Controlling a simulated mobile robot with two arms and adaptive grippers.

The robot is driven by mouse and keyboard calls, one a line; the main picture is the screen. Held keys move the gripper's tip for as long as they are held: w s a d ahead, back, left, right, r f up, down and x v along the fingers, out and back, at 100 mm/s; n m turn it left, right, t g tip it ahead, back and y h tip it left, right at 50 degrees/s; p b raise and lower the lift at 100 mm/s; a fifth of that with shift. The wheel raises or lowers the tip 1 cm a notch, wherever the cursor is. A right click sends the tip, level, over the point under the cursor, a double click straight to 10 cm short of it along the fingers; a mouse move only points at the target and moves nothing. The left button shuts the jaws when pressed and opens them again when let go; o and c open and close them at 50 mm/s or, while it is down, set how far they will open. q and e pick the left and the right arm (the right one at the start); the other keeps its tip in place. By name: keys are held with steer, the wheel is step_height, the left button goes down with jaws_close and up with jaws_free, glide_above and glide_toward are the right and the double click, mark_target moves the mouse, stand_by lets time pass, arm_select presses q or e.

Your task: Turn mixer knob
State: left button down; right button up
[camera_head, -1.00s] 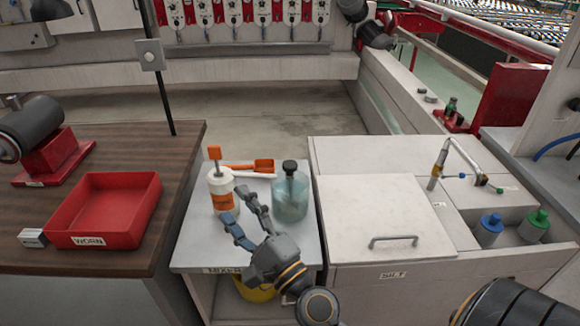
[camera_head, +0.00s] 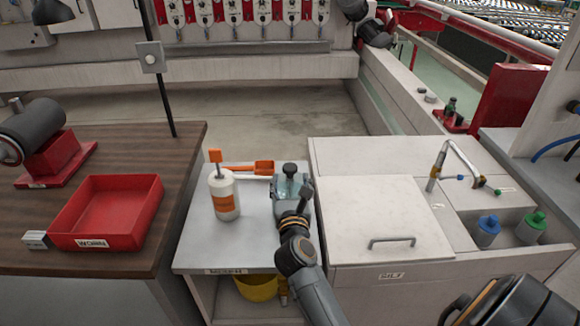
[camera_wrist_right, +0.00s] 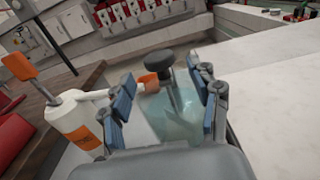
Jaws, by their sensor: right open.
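The mixer is a clear jar of bluish liquid (camera_head: 286,187) with a black knob (camera_head: 290,168) on top of a dark stem. It stands on the small white table (camera_head: 195,252), partly hidden behind my right gripper (camera_head: 292,195). In the right wrist view, the knob (camera_wrist_right: 160,60) and the jar (camera_wrist_right: 168,117) are between the two blue-padded fingers of my right gripper (camera_wrist_right: 167,90). The fingers are spread, with visible space beside the knob and stem. Whether a pad touches the jar I cannot tell.
A white bottle with an orange cap (camera_head: 224,195) stands left of the jar, with an orange-handled tool (camera_head: 250,168) behind. A white lidded cabinet (camera_head: 385,215) adjoins on the right. A red tray (camera_head: 107,210) is on the wooden bench. A yellow bucket (camera_head: 256,288) sits below.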

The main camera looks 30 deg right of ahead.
mark_target(291, 174)
steer(key=x, duration=0.5)
steer(key=shift+p, duration=0.35)
steer(key=c, duration=1.2)
